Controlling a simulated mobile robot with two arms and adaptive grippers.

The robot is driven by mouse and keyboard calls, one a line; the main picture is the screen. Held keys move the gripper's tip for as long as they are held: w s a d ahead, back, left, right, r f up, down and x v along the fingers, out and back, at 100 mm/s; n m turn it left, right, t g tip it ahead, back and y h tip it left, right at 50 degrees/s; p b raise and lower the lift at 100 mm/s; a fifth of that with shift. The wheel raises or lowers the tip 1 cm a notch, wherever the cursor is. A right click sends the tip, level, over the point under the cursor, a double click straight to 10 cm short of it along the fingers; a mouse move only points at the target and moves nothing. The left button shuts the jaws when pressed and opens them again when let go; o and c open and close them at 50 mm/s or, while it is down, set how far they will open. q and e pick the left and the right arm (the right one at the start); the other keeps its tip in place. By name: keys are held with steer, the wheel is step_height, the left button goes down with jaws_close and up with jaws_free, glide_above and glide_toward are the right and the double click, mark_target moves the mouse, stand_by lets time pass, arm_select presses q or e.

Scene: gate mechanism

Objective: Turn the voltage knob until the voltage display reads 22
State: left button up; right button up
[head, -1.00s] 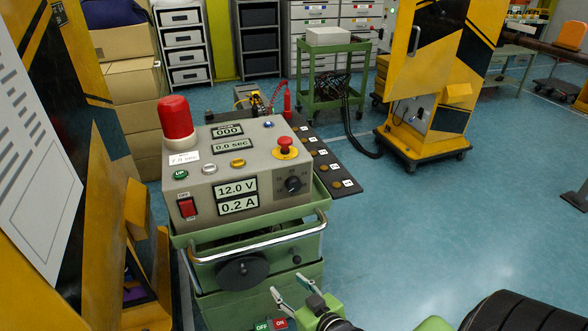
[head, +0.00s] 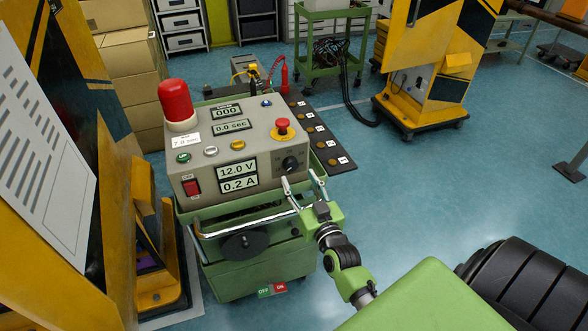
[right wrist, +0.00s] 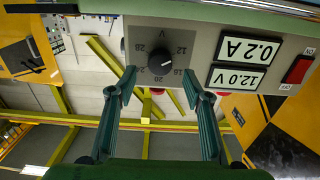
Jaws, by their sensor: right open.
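The voltage knob (head: 291,163) is a black dial on the right of the grey control box's (head: 215,150) front panel. The voltage display (head: 236,170) left of it reads 12.0 V, with 0.2 A below. In the right wrist view, upside down, the knob (right wrist: 161,61) has a white pointer line and a numbered scale around it. My right gripper (head: 304,184) is open just in front of the knob. In the wrist view its two green fingers (right wrist: 152,85) stand apart, one on each side below the knob, with nothing between them. My left gripper is not in view.
A red emergency button (head: 283,127) sits above the knob, and a red rocker switch (head: 192,187) is at the left. A metal handle bar (head: 245,221) runs along the green cart's front.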

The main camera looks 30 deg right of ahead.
mark_target(292, 167)
steer(key=x, duration=0.5)
steer(key=c, duration=1.1)
